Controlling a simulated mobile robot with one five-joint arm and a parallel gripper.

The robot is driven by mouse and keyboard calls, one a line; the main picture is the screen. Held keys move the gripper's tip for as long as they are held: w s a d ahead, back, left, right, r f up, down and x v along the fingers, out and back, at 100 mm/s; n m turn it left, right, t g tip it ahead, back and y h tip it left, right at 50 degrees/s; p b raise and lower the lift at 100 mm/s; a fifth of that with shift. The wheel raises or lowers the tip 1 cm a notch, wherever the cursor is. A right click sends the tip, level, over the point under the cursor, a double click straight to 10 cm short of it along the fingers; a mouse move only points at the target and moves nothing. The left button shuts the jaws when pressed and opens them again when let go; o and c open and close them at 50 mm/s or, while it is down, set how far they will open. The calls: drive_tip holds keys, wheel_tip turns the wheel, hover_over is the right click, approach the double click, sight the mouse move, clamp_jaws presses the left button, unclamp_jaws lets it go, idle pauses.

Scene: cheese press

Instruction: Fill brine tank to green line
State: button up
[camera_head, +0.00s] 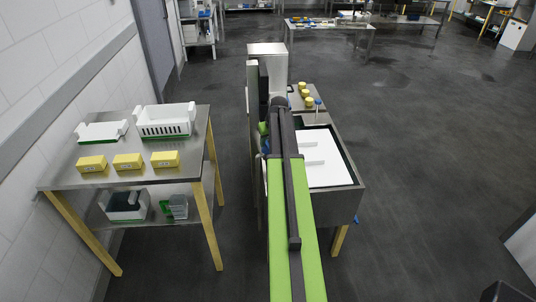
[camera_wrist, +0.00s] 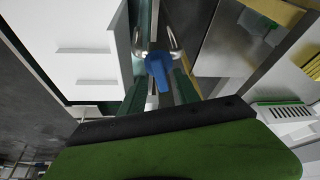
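The brine tank (camera_head: 343,202) is a grey box on legs at the centre of the head view, beside my extended arm. A white lid (camera_head: 325,172) with two bar handles covers much of its top; the lid also shows at left in the wrist view (camera_wrist: 60,65). The green line and the liquid level cannot be seen. A blue tap handle (camera_wrist: 158,68) on shiny metal pipework shows in the wrist view. My gripper's dark green fingers (camera_wrist: 162,93) stand on either side of the handle with gaps visible; contact is not clear.
A metal table (camera_head: 80,177) with yellow legs stands at left. It holds yellow blocks (camera_head: 128,161), a white basket (camera_head: 166,121) and a white tray (camera_head: 102,132). Yellow round pieces (camera_head: 308,102) sit on a surface behind the tank.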

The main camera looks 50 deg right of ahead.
sight(267, 143)
drive_tip(key=b+x, duration=0.1)
drive_tip(key=x, duration=0.2)
drive_tip(key=shift+f, duration=0.1)
clamp_jaws()
